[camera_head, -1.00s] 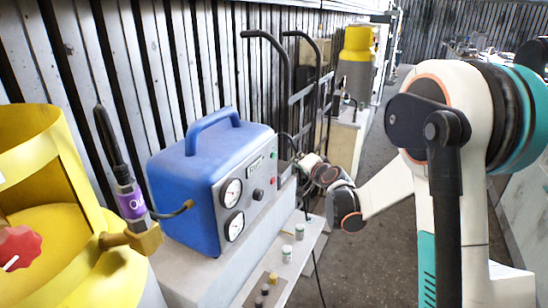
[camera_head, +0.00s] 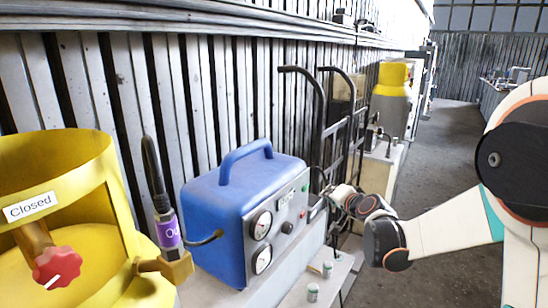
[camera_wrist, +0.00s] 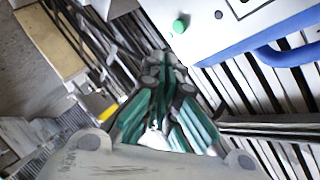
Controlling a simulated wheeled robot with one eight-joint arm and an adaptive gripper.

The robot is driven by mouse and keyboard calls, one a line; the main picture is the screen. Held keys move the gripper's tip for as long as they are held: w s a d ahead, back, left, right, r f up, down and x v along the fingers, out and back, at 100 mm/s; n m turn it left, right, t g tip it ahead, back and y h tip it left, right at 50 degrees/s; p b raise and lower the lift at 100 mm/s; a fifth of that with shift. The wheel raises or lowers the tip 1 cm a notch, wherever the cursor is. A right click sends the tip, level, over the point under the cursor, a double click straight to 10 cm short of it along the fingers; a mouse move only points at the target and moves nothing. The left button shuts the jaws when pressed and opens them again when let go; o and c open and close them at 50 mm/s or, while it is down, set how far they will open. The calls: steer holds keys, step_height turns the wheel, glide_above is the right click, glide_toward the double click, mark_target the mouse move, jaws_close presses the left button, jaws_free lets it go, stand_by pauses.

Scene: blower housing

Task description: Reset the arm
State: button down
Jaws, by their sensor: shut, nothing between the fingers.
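My arm comes in from the right in the head view. Its end, my gripper (camera_head: 331,190), is beside the front panel of the blue box (camera_head: 218,205), at the panel's right edge. The fingers are small and partly hard to make out there. In the wrist view my gripper (camera_wrist: 165,65) shows its green-padded fingers drawn together at the tips, shut and empty. The box's light panel with a green button (camera_wrist: 180,25) shows at the top of the wrist view, apart from the fingers.
A yellow-collared cylinder with a red knob (camera_head: 57,266) and "Closed" label stands at left. A black hand truck (camera_head: 320,125) stands behind my gripper. A yellow-topped cylinder (camera_head: 392,76) stands farther back. Small jars (camera_head: 313,291) sit on the ledge below. The floor aisle (camera_head: 440,150) at right looks clear.

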steer(key=s+a+r+n+g, duration=0.2)
steer(key=s, duration=0.8)
steer(key=s+a+r+n+g, duration=0.2)
steer(key=s+n, duration=0.1)
steer(key=s, duration=0.6)
steer(key=s+d+f+n+g+h, duration=0.1)
steer(key=s+f, duration=0.1)
steer(key=s, duration=0.9)
steer(key=s+d+f+n+g+h, duration=0.2)
steer(key=s+f, duration=0.1)
steer(key=s, duration=0.8)
steer(key=shift+s+d, duration=0.15)
steer(key=shift+d, duration=0.05)
